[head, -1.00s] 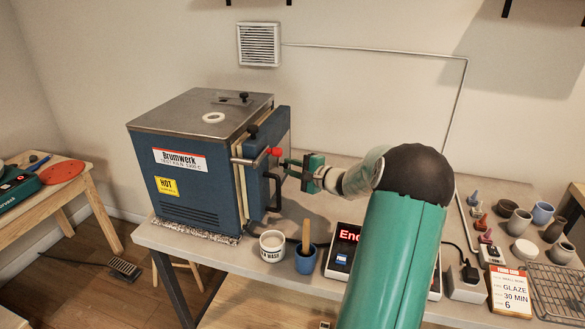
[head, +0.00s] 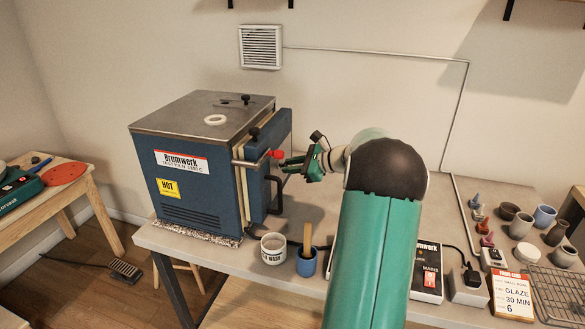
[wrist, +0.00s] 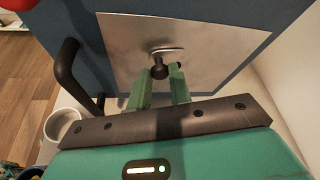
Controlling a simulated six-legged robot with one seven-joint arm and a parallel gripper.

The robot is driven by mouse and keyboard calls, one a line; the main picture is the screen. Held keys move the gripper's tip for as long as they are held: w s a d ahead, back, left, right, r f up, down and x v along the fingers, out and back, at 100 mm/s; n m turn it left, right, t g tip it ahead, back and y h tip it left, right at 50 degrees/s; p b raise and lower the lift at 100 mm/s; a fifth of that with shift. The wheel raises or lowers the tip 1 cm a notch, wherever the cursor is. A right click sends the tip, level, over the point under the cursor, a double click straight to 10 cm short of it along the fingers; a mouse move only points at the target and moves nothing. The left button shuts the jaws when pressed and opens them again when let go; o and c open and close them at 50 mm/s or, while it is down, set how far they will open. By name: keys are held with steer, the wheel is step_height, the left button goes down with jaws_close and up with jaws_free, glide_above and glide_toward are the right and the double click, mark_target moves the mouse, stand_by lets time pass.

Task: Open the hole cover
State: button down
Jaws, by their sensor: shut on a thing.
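The kiln (head: 197,165) is a blue box on the table, with its door on the right side. In the wrist view, a bare metal plate (wrist: 125,45) on the door carries the small metal hole cover (wrist: 167,51) with a dark knob (wrist: 158,70). My gripper (wrist: 161,78) has its green fingers around the knob and is shut on it. In the head view, my gripper (head: 287,165) is at the door face. The cover itself is hidden there by the door's edge, and the hole behind it cannot be seen.
A black door handle (head: 276,194) is below and beside my gripper. A white cup (head: 273,248) and a blue cup (head: 306,262) stand in front. A controller (head: 429,275) is partly behind my arm.

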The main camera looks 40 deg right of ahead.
steer(key=shift+r+m+g+y, duration=0.35)
steer(key=shift+m+y, duration=0.35)
steer(key=shift+m, duration=0.3)
steer(key=c, duration=1.3)
jaws_free()
steer(key=shift+r, duration=0.1)
steer(key=v, duration=1.3)
steer(key=shift+s+d+r, duration=0.15)
steer(key=shift+s+d, duration=0.1)
steer(key=shift+s, duration=0.05)
